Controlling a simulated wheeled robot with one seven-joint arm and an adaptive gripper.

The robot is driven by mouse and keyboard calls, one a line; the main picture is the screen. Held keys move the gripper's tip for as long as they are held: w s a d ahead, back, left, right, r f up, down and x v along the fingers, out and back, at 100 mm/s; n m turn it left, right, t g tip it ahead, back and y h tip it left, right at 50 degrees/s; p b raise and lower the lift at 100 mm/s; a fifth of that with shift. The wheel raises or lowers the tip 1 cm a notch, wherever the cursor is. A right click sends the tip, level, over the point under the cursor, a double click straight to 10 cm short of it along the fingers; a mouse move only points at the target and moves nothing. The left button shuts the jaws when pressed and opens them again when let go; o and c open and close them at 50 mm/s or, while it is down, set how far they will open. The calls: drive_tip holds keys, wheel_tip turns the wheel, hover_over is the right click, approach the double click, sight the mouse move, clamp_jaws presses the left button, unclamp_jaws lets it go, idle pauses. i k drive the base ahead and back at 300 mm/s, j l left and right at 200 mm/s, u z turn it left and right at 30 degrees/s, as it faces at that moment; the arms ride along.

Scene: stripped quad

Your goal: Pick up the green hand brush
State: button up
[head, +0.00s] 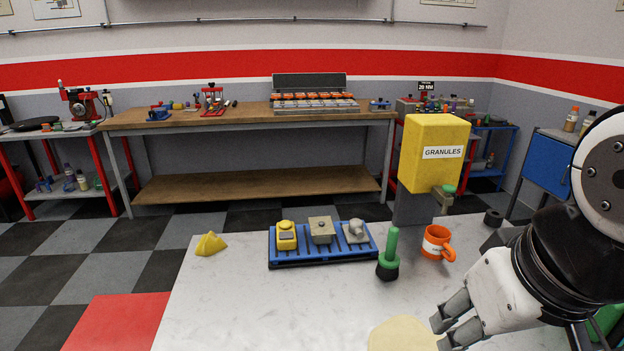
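The green hand brush (389,258) stands upright on the white table, with a green handle and a dark round base. It is just right of the blue tray and left of the orange mug. My gripper (442,331) is at the lower right, nearer to me than the brush and apart from it. Its two fingers point left with a gap between them, and nothing shows in that gap.
The blue tray (325,261) holds a yellow item and two grey ones. An orange mug (434,243), a yellow granules box (432,153) and a yellow wedge (210,244) are nearby. A cream round patch (400,335) lies in front. The table's left front (260,310) is clear.

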sight(387, 268)
drive_tip(key=l+u, duration=0.15)
drive_tip(key=l, duration=0.25)
drive_tip(key=k+l+u, duration=0.1)
drive_tip(key=l, duration=0.3)
drive_tip(key=k+l+u, duration=0.15)
drive_tip(key=l, duration=0.25)
drive_tip(key=k+l+u, duration=0.15)
drive_tip(key=l, duration=0.25)
drive_tip(key=k+l+u, duration=0.1)
drive_tip(key=l, duration=0.25)
